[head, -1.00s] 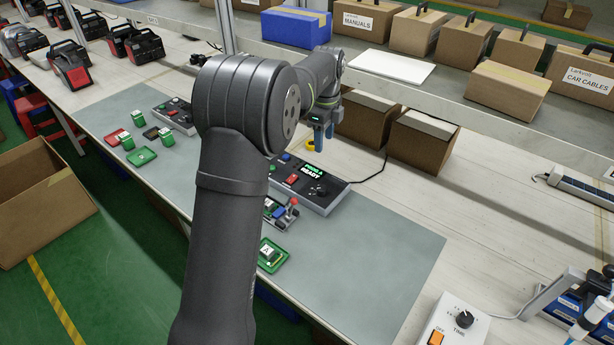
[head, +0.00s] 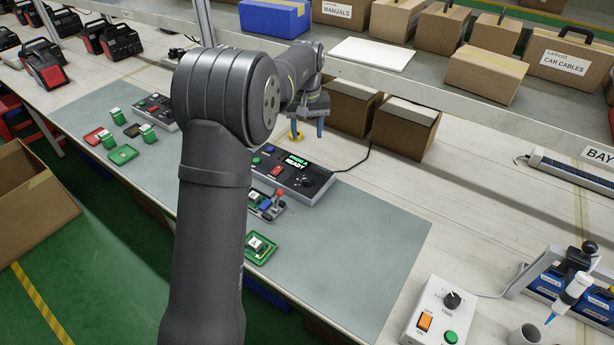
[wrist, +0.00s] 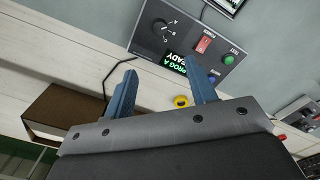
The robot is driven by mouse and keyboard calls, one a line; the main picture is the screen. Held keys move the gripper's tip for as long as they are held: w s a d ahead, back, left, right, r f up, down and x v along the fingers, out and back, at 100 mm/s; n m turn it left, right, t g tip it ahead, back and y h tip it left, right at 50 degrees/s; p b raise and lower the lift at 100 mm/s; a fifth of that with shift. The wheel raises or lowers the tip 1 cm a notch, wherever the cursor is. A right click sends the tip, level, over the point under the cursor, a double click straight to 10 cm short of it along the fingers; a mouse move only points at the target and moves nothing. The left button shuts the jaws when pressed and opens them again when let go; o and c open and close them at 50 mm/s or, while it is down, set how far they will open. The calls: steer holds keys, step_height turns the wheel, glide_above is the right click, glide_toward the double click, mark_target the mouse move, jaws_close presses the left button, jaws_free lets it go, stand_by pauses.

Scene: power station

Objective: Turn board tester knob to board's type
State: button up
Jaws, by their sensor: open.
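The board tester (head: 292,175) is a dark box on the grey mat, with a green display reading "PROG A READY". Its black knob (head: 308,180) sits at the right of the panel. In the wrist view the knob (wrist: 160,25) is at the upper left of the tester (wrist: 190,45), beside several dial marks. My gripper (head: 308,130) is open and empty, above and behind the tester. In the wrist view its blue fingers (wrist: 165,82) are spread apart, clear of the knob. A green board labelled "A" (head: 258,246) lies in front of the tester.
A clamp fixture (head: 268,203) with a red-tipped lever stands between tester and labelled board. A yellow ring-like item (head: 296,136) is near the gripper. Cardboard boxes (head: 402,128) stand behind. Another control box (head: 155,108) and several green parts (head: 124,154) lie left. The mat's right side (head: 375,225) is clear.

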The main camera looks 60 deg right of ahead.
steer(key=n, duration=1)
glide_toward(307, 178)
step_height(307, 178, down, 9)
steer(key=shift+f, duration=0.1)
steer(key=c, duration=1)
